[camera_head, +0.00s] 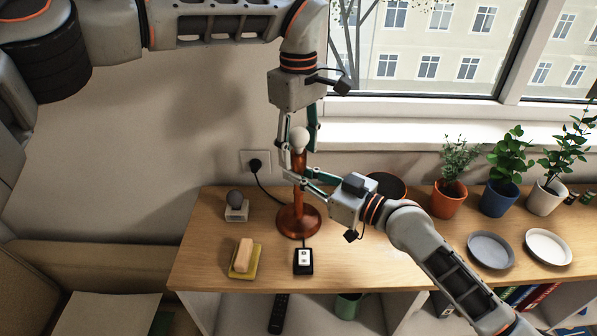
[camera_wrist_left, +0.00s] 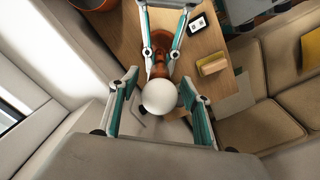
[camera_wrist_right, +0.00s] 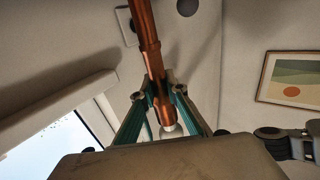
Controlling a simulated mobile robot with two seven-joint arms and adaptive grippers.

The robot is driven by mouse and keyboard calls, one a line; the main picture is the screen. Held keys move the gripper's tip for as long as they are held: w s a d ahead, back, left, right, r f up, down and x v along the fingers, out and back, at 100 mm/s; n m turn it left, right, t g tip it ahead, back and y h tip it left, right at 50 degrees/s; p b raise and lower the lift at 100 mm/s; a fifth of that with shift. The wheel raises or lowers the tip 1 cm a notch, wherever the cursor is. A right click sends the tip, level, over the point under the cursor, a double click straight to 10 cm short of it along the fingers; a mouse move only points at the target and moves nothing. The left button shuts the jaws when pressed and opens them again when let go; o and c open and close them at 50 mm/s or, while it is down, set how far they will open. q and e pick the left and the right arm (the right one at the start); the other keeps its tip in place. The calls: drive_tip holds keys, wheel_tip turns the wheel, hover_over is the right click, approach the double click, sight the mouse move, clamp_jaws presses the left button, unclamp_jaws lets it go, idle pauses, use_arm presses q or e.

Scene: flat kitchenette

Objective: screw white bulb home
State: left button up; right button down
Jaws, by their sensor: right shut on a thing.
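The white bulb (camera_head: 299,136) sits upright at the top of the copper-coloured lamp (camera_head: 298,222), which stands on the wooden counter. My left gripper (camera_head: 299,142) points down from above with its fingers on both sides of the bulb. In the left wrist view the round bulb (camera_wrist_left: 160,98) lies between the open fingers, with small gaps beside it. My right gripper (camera_head: 299,178) is shut on the lamp stem below the bulb. In the right wrist view the stem (camera_wrist_right: 150,50) passes between the fingers, and a little of the bulb (camera_wrist_right: 171,129) shows; the bulb's threads are hidden.
A cable runs to the wall socket (camera_head: 256,163). Potted plants (camera_head: 448,200) and two plates (camera_head: 491,250) stand to the right.

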use_arm(q)
drive_tip(key=shift+r, duration=0.1)
wheel_tip(320, 180, up, 12)
drive_tip(key=shift+f, duration=0.1)
idle(0.5)
use_arm(e)
drive_tip(key=c, duration=1.9)
unclamp_jaws()
drive_tip(key=v, duration=1.2)
